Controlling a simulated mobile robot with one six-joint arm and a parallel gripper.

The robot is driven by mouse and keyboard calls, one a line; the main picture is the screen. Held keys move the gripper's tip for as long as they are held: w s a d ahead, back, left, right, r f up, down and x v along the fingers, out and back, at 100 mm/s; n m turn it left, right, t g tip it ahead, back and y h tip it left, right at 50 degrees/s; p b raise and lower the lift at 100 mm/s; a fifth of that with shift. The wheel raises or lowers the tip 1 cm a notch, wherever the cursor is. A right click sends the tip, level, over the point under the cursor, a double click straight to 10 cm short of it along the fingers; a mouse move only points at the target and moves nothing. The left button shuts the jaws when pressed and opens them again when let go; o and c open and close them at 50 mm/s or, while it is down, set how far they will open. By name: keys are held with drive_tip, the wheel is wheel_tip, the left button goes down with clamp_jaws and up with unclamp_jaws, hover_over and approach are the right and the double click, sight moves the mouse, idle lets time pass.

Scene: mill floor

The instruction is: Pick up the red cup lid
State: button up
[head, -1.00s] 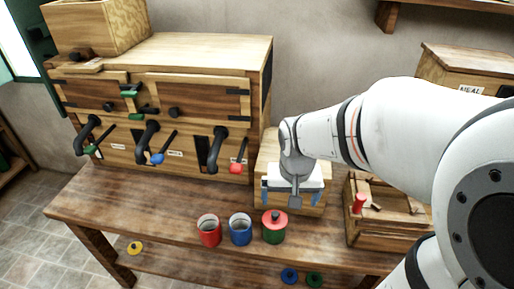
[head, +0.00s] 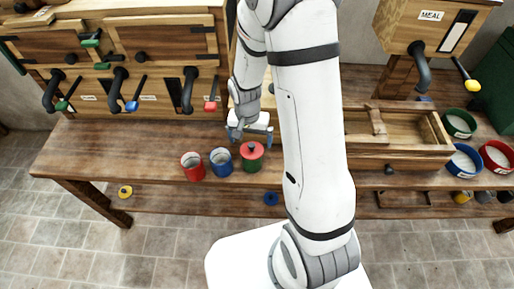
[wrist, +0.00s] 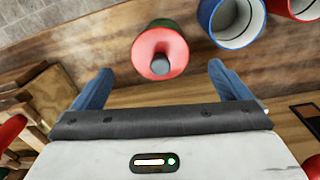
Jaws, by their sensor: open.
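The red cup lid (head: 252,147) sits on a green cup (head: 252,163) on the wooden bench, right of the blue cup. It has a dark knob on top. The red lid also shows in the wrist view (wrist: 150,43), at the upper middle, with its knob toward me. My gripper (head: 250,135) is just behind the lid in the head view. Its two blue fingers are spread wide and empty. In the wrist view the lid lies beyond the fingertips, roughly centred between them, with no contact seen.
An open red cup (head: 194,167) and open blue cup (head: 221,162) stand close left of the lidded cup. A wooden cabinet (head: 120,40) with levers stands behind. An open wooden box (head: 410,133) is to the right. A yellow lid (head: 125,191) and blue lid (head: 271,198) lie lower down.

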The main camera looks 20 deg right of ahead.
sight(252, 146)
drive_tip(key=shift+d+f+p, duration=0.15)
drive_tip(key=shift+f+p, duration=0.55)
drive_tip(key=shift+f, duration=1.65)
drive_tip(key=shift+c, duration=0.4)
drive_tip(key=c, duration=1.1)
